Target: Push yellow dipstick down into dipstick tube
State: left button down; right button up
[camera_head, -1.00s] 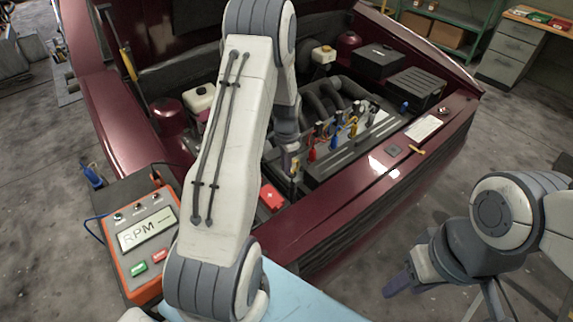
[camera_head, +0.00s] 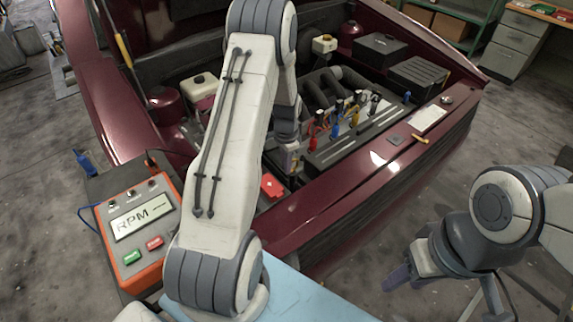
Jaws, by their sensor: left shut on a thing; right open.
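My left gripper (camera_head: 291,168) points down into the front of the engine bay, beside the dark engine cover. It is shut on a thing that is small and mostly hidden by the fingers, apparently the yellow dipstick. I cannot make out the dipstick's handle clearly, and the dipstick tube's mouth does not show either. My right gripper (camera_head: 398,280) is open and empty, low at the right, in front of the car and apart from it.
The dark red car's front rail (camera_head: 340,185) lies close to my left gripper. A red cap or box (camera_head: 271,186) is just left of it. Colored leads (camera_head: 335,130) stand on the engine. An orange RPM meter (camera_head: 140,230) is at left. A small yellow piece (camera_head: 420,139) lies on the rail.

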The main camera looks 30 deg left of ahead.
pick_arm(q)
jog(key=c, duration=0.9)
grip_release()
jog(key=shift+o, duration=0.2)
jog(key=shift+r, duration=0.1)
notch_tip(320, 180, up, 10)
jog(key=shift+r+b, duration=0.2)
jog(key=shift+b, duration=0.25)
jog(key=shift+d, duration=0.1)
